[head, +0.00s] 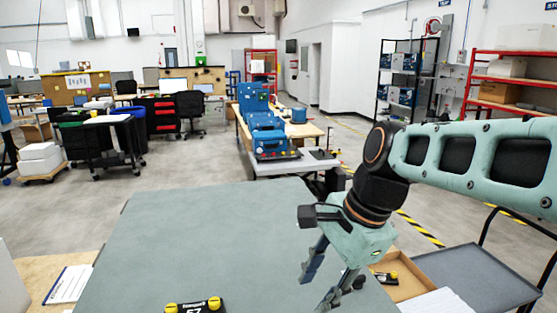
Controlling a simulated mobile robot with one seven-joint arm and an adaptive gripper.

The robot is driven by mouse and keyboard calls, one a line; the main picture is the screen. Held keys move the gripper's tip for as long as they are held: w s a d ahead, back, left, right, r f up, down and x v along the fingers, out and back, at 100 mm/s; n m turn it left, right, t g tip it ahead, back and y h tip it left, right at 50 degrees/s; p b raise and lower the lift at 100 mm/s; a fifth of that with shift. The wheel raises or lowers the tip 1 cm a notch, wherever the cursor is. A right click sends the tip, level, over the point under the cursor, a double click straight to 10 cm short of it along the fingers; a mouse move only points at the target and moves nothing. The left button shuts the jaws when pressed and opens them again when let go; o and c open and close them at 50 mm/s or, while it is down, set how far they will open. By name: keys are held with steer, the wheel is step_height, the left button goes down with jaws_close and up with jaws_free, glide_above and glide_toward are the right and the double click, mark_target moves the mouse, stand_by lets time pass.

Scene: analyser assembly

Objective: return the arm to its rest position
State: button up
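My gripper (314,293) hangs at the end of my pale green arm (470,160), on the right side of the head view. It points down over the right part of a grey-green work surface (190,235). Its two dark fingers are spread apart, and nothing shows between them. The arm comes in from the right edge, with a black and orange wrist joint above the gripper. How high the fingertips are above the surface is hard to tell.
A black part with yellow knobs (195,306) lies at the surface's front edge. A similar part (386,277) is in an open cardboard box (408,280) right of the gripper. A dark cart (475,275) stands further right. Blue machines (265,133) stand on a bench behind. The surface's middle is clear.

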steer(key=s+d+f+n+t+h, duration=0.2)
steer(key=s+d+n, duration=0.4)
steer(key=n, duration=0.6)
steer(key=shift+s+d+n+t+h, duration=0.3)
steer(key=shift+s+t+h, duration=0.4)
steer(key=shift+s+t, duration=0.2)
steer(key=shift+w, duration=0.1)
